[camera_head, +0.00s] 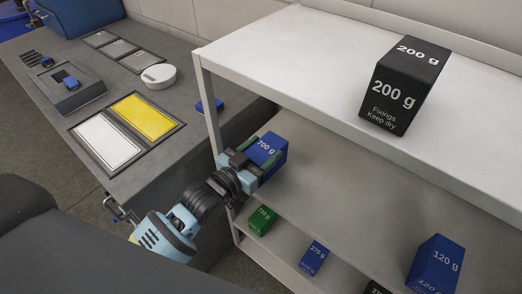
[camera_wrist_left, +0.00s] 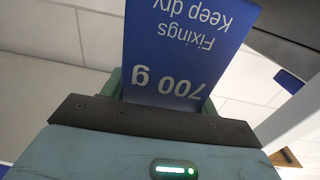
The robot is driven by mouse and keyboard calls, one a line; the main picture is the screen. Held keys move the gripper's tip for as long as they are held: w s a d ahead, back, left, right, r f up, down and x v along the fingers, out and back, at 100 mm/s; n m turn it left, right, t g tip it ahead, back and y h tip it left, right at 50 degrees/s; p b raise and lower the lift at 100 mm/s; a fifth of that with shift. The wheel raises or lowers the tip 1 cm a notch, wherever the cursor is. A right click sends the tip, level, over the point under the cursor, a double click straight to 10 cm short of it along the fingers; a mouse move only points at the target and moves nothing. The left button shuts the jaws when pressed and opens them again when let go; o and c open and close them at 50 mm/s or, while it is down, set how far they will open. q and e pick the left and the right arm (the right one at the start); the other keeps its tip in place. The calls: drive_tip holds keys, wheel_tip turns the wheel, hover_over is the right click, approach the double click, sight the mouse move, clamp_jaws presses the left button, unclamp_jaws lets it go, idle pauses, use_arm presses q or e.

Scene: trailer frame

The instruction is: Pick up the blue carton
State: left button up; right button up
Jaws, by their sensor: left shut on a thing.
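A blue carton (camera_head: 269,150) marked 700 g is at the left end of the middle shelf of the white rack in the head view. My left gripper (camera_head: 257,161) is shut on this carton, with its greenish fingers along the carton's sides. In the left wrist view the carton (camera_wrist_left: 185,50) fills the space between the fingers, its "700 g" and "Fixings Keep dry" print upside down. I cannot tell whether the carton touches the shelf. My right gripper is not in view.
A black 200 g carton (camera_head: 405,85) stands on the rack's top shelf (camera_head: 290,50). A blue 120 g carton (camera_head: 434,264), a smaller blue carton (camera_head: 314,258) and a green carton (camera_head: 262,220) stand lower. A rack post (camera_head: 209,110) is close to my left gripper. A grey workbench (camera_head: 60,110) lies left.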

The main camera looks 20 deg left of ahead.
use_arm(q)
drive_tip(key=s+d, duration=0.2)
drive_tip(key=s, duration=0.4)
drive_tip(key=s+d+r, duration=0.1)
drive_tip(key=s+d, duration=0.2)
drive_tip(key=s, duration=0.4)
drive_tip(key=shift+s+r+b, duration=0.3)
drive_tip(key=shift+b, duration=0.05)
